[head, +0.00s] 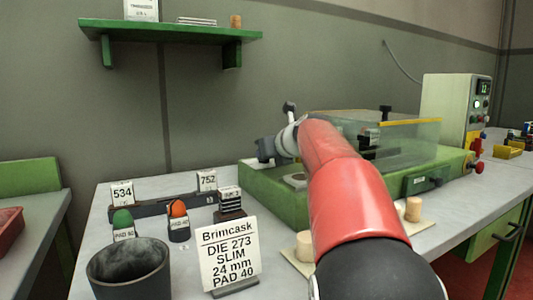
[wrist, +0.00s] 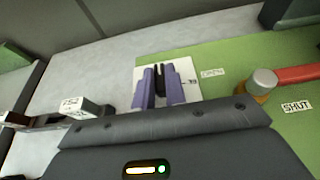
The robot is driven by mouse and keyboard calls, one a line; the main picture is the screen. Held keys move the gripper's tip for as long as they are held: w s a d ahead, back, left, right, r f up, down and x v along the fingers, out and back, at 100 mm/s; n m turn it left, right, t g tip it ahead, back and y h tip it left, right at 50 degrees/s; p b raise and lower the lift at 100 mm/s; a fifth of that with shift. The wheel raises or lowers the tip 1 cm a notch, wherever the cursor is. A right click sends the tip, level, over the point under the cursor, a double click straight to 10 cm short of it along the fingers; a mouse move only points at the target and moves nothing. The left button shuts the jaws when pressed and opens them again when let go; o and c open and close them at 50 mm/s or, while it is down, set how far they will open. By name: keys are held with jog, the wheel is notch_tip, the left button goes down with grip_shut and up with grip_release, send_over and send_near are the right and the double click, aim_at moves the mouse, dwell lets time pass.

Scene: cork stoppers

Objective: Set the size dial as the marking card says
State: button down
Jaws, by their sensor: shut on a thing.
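The marking card (head: 230,255) stands at the table's front and reads Brimcask, DIE 273, SLIM, 24 mm, PAD 40. In the wrist view, my gripper (wrist: 160,88) has its purple fingers closed on a dark upright piece (wrist: 159,73), which looks like the dial's knob. Behind it lies a white plate (wrist: 145,74) with a small marking at its right; the rest of its scale is hidden or too small to read. In the head view, my gripper (head: 268,149) is at the green machine's (head: 265,193) rear left corner, its fingers hidden.
In the wrist view a red-armed lever (wrist: 298,73) lies between OPEN and SHUT labels. A clear cover (head: 410,145) tops the machine. A rack (head: 155,209) with 534 and 752 tags, green and orange pads (head: 178,210), a dark cup (head: 130,272) and corks (head: 413,208) stand nearby.

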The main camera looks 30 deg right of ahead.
jog(key=shift+d, duration=0.1)
jog(key=shift+d+r+n+g+y+p, duration=0.1)
jog(key=shift+n+g+y+p, duration=0.05)
jog(key=shift+n+y+p, duration=0.4)
jog(key=shift+d+n+g+y+p, duration=0.15)
jog(key=shift+n+y+p, duration=0.2)
jog(key=shift+n+y, duration=0.35)
jog(key=shift+w+n+g+y, duration=0.1)
jog(key=shift+n+g+y, duration=0.5)
jog(key=shift+n+y, duration=1)
jog(key=shift+y, duration=0.35)
jog(key=c, duration=1.4)
grip_release()
jog(key=shift+c, duration=0.2)
jog(key=v, duration=0.7)
jog(key=shift+s+d+r, duration=0.15)
jog(key=shift+s+d, duration=0.1)
